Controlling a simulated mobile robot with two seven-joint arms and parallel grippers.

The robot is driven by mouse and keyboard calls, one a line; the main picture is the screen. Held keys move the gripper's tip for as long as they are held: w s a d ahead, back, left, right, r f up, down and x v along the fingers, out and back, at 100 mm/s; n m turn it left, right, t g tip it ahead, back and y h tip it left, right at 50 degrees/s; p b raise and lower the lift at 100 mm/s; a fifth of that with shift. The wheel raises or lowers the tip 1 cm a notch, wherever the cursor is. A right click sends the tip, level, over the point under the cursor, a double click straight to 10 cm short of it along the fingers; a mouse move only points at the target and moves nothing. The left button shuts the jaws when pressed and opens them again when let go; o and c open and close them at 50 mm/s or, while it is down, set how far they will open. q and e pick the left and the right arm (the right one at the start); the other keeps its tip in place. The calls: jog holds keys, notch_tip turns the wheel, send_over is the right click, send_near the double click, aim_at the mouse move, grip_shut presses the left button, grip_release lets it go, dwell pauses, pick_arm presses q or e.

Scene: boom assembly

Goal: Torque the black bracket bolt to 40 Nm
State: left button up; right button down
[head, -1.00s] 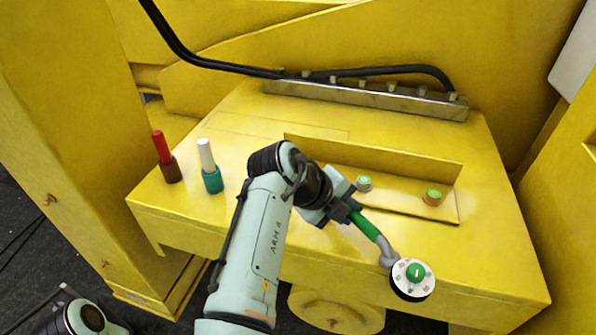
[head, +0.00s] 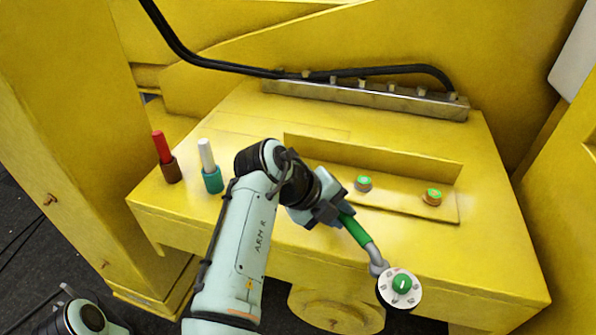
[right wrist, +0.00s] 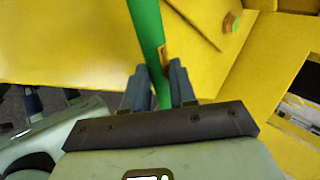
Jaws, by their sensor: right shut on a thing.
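My right gripper (head: 338,210) is shut on the green handle of a wrench-like tool (head: 354,231). The tool has a bent grey neck and a round white dial head (head: 414,291) with a green centre. The head hangs at the front edge of the yellow block, apart from both bolts. In the right wrist view the green handle (right wrist: 147,35) runs between the two fingers (right wrist: 159,88). I see no black bolt. My left gripper is out of view.
A red-and-brown marker (head: 166,160) and a white-and-teal marker (head: 209,169) stand on the left of the yellow block (head: 480,240). A metal rail (head: 365,96) with studs and a black hose (head: 215,66) lie behind. Yellow walls flank both sides.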

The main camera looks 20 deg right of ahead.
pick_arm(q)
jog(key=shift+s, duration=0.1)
pick_arm(e)
jog(key=shift+d, duration=0.1)
jog(key=shift+w+d+n+t+b, duration=0.1)
jog(key=shift+d+n+t+b, duration=0.25)
jog(key=shift+d, duration=0.15)
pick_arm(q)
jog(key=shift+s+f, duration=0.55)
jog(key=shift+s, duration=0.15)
pick_arm(e)
jog(key=shift+d, duration=0.3)
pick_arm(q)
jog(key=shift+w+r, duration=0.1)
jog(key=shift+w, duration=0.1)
pick_arm(e)
jog(key=shift+w+r, duration=0.1)
jog(key=shift+r, duration=0.1)
jog(key=shift+r+p, duration=0.4)
jog(key=shift+r, duration=0.7)
jog(key=shift+w+r, duration=0.1)
jog(key=shift+r, duration=0.8)
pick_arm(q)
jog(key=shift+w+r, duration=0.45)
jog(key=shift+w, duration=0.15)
